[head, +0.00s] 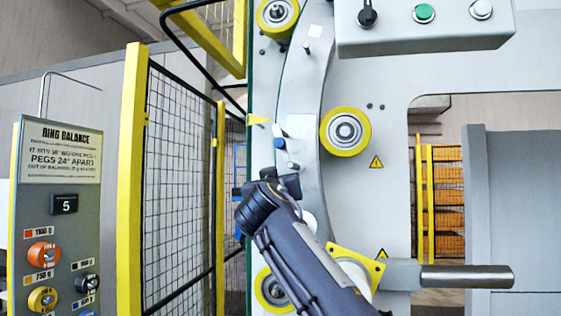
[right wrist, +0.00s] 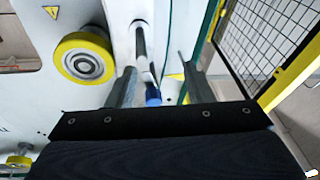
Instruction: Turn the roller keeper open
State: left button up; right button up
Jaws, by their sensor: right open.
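The likely roller keeper is a small blue-tipped piece (head: 279,143) on the grey curved ring plate, left of the middle yellow roller (head: 345,132). In the right wrist view the blue tip (right wrist: 153,97) lies between my two fingers, close to the palm, with a grey pin (right wrist: 140,40) beyond it. My right gripper (head: 278,172) is just below the blue-tipped piece in the head view. In the right wrist view my right gripper (right wrist: 156,85) is open, fingers on either side of the blue tip; I cannot tell whether either touches it. My left gripper is out of view.
A control box with knob and buttons (head: 424,13) overhangs at top right. A yellow-framed mesh fence (head: 180,180) and a ring balance panel (head: 60,170) stand left. Yellow rollers (head: 277,14) and a grey horizontal shaft (head: 465,276) project from the machine.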

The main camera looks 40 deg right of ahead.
aim_at(279, 143)
notch_tip(279, 143, up, 7)
jog(key=a+m+h, duration=0.2)
jog(key=h, duration=0.1)
jog(key=p+x, duration=0.6)
jog(key=x, duration=0.1)
jog(key=shift+s+d+f+p, duration=0.1)
jog(key=shift+s+d+p, duration=0.2)
jog(key=shift+s+d, duration=0.1)
jog(key=shift+w+d, duration=0.2)
jog(key=shift+d, duration=0.05)
grip_shut()
